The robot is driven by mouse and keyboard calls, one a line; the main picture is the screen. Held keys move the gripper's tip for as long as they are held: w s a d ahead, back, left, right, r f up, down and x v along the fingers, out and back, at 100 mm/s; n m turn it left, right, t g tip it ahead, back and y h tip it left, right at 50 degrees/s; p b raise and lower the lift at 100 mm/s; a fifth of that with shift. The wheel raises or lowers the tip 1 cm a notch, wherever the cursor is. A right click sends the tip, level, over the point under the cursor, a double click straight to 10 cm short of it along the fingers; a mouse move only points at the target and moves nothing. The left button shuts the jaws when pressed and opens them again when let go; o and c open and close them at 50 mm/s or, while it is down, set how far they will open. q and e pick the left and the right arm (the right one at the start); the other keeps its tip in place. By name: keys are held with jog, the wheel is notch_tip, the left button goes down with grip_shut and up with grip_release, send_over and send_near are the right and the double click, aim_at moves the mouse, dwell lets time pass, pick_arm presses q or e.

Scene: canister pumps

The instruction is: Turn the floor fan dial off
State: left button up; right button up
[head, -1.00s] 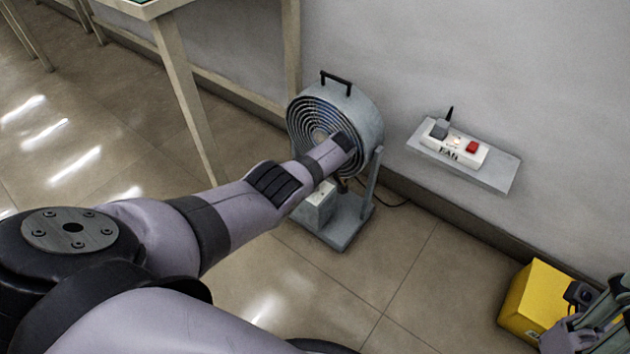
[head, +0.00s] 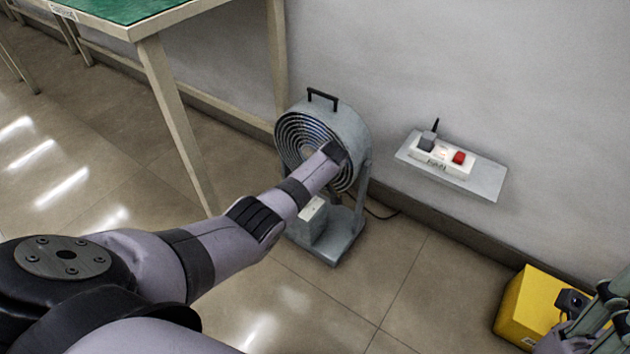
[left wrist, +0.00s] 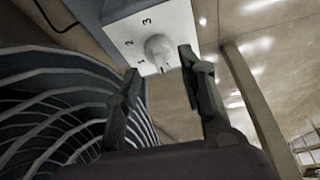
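The floor fan (head: 340,122) stands on the floor by the wall, with a round grille and a small pale control box (head: 312,216) low at its front. My left arm crosses in front of the fan and hides part of it; the left gripper cannot be made out in the head view. In the left wrist view, the round pale dial (left wrist: 158,47) sits on a panel (left wrist: 117,27) marked 1, 2 and 3. My left gripper (left wrist: 162,64) is open, its fingertips either side of the dial's near edge. Contact and dial setting are unclear. My right gripper (head: 597,325) is partly cut off at lower right.
A wall shelf (head: 484,182) right of the fan holds a power strip (head: 440,158) with a red switch. A yellow box (head: 525,300) is near my right gripper. A green-topped table (head: 125,8) stands at left. Fan grille (left wrist: 50,110) fills the wrist view's left.

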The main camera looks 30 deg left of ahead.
pick_arm(q)
jog(key=v, duration=0.9)
